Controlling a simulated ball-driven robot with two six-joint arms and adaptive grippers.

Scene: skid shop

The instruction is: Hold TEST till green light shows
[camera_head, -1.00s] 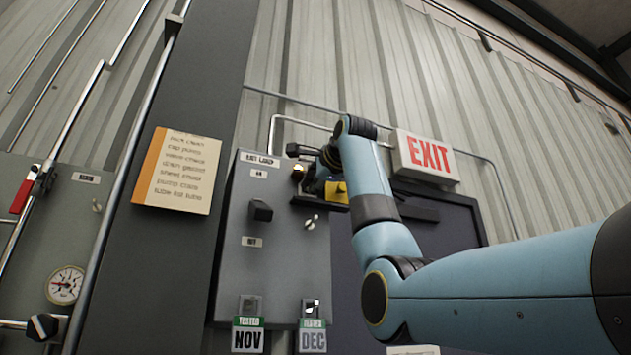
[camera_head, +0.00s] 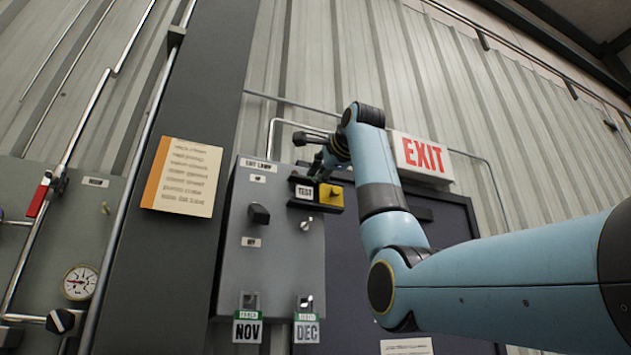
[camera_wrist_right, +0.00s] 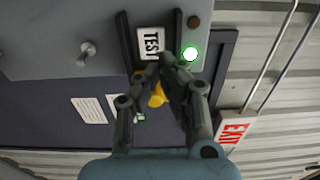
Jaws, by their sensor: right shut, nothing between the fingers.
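The grey exit lamp box (camera_head: 278,222) is on the wall and carries a TEST label (camera_head: 304,192) beside a yellow button (camera_head: 331,195). The yellow button (camera_wrist_right: 157,95) is partly hidden there behind my fingers. My right gripper (camera_head: 318,168) is shut and empty at the TEST plate, above the yellow button in the head view. It also shows in the right wrist view (camera_wrist_right: 168,62). I cannot tell if it touches anything. My left gripper is out of view.
A black knob (camera_head: 259,214) and a toggle (camera_head: 305,225) are on the box, with NOV (camera_head: 247,328) and DEC (camera_head: 307,328) tags below. An EXIT sign (camera_head: 422,157) is close to my right arm. A gauge (camera_head: 79,282) is at far left.

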